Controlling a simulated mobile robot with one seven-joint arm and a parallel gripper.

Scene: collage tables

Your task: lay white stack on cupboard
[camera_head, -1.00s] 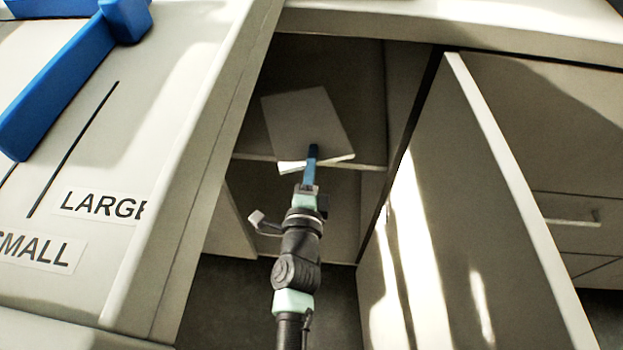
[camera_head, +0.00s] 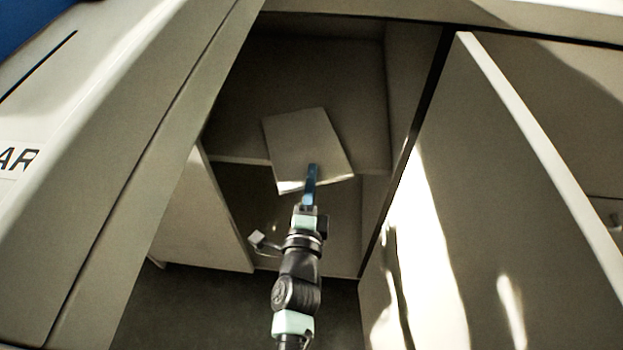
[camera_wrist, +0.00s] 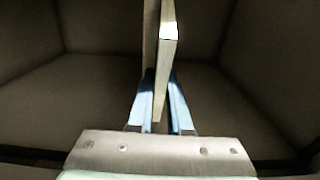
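The white stack (camera_head: 303,143) is a flat pale block at the middle of the head view, turned at an angle. Its inner part overlaps the cupboard shelf (camera_head: 235,162), and its near end sticks out past the shelf's front edge. I cannot tell whether it touches the shelf. My gripper (camera_head: 313,170) has its blue fingers at the stack's near edge. In the wrist view the stack (camera_wrist: 168,50) shows edge-on between the fingers (camera_wrist: 161,85), which close on both sides of it. The cupboard (camera_head: 415,60) stands open.
The open cupboard door (camera_head: 500,190) stands to the right of my arm. A light table edge (camera_head: 130,170) runs along the left. A side panel (camera_head: 200,215) is below the shelf. Shelf space beside the stack is clear.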

